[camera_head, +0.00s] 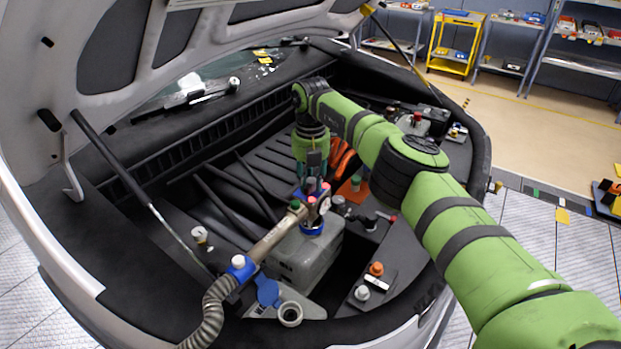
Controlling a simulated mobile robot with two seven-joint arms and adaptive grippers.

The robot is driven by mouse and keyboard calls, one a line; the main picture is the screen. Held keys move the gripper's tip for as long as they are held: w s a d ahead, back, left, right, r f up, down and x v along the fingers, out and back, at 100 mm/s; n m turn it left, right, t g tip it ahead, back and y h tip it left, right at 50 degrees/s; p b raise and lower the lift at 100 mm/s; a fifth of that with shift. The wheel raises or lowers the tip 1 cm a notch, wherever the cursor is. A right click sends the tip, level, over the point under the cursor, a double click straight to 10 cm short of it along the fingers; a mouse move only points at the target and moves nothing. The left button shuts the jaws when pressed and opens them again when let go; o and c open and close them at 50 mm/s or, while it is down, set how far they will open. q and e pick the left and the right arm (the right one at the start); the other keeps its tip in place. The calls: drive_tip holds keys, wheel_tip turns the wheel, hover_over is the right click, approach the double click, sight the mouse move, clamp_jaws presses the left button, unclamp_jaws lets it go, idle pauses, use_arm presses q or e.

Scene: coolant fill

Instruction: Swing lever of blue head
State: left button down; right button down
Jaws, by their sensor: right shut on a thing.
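The blue head (312,229) stands upright on top of a grey tank in the engine bay, with a blue ring at its base, red knobs and a small round gauge. A beige pipe runs from it down to the left. My right gripper (313,180) points down at the top of the head and is shut on its lever. The lever itself is small and largely hidden by the fingers. My left gripper is not in view.
A ribbed hose (212,310) joins the pipe near a blue fitting at the front edge. The grey tank (305,262) sits below the head. A prop rod (140,190) rises at left under the raised hood. Orange and white caps (376,268) sit at right.

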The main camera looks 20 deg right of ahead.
sight(312, 180)
drive_tip(key=shift+d+m, duration=0.25)
drive_tip(key=shift+m, duration=0.85)
drive_tip(key=c, duration=1)
unclamp_jaws()
drive_tip(key=shift+c, duration=0.2)
drive_tip(key=shift+s, duration=0.1)
drive_tip(key=shift+r, duration=0.1)
wheel_tip(312, 180, up, 12)
